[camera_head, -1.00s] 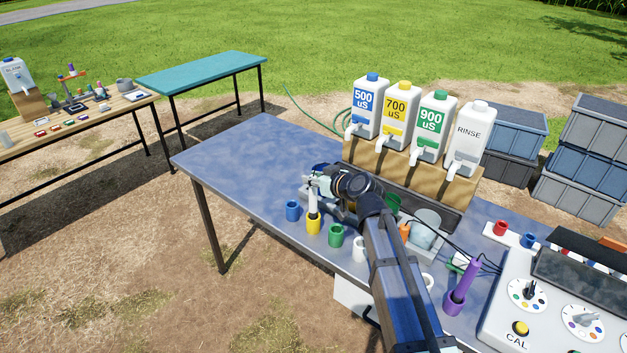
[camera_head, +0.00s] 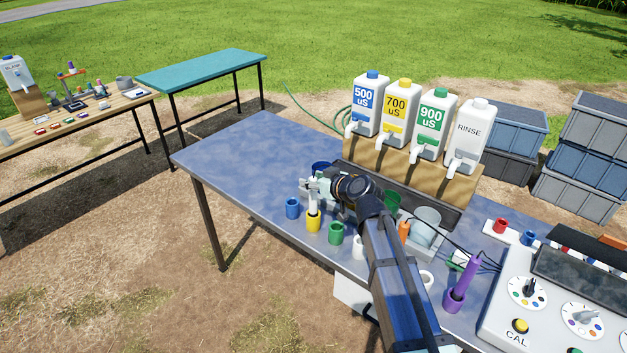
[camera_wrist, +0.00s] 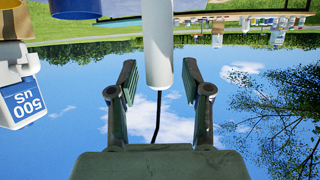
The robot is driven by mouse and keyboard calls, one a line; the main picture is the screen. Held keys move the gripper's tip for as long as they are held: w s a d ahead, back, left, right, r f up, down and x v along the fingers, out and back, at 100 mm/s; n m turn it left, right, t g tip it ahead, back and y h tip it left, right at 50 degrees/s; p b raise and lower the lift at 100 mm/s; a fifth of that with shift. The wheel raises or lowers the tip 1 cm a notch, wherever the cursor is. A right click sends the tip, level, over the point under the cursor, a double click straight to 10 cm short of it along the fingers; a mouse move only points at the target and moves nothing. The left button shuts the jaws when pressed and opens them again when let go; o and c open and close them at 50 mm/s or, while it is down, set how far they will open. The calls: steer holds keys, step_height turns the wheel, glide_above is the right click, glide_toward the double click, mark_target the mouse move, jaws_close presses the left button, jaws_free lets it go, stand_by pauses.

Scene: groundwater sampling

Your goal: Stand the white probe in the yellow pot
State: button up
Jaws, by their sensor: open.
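The white probe (camera_head: 313,204) stands roughly upright in the yellow pot (camera_head: 313,222) near the front edge of the blue-topped table. In the wrist view, which is upside down, the white probe (camera_wrist: 158,40) lies between the two fingers, with its black cable leaving the near end. My gripper (camera_wrist: 159,72) is open, with a visible gap between the probe and each finger. In the head view my gripper (camera_head: 313,187) is at the probe's upper end and partly hides it. The probe's lower end is hidden inside the pot.
A blue pot (camera_head: 292,208) stands left of the yellow one, and a green pot (camera_head: 336,233) and a white pot (camera_head: 359,247) stand to its right. A purple probe (camera_head: 469,274) stands farther right. Labelled bottles (camera_head: 397,112) stand behind on a wooden stand. The table's left part is clear.

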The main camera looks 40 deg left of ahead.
steer(key=shift+r, duration=0.2)
steer(key=shift+s+d, duration=0.1)
steer(key=shift+d, duration=0.3)
steer(key=b+v, duration=0.3)
steer(key=v, duration=0.8)
steer(key=shift+r, duration=0.15)
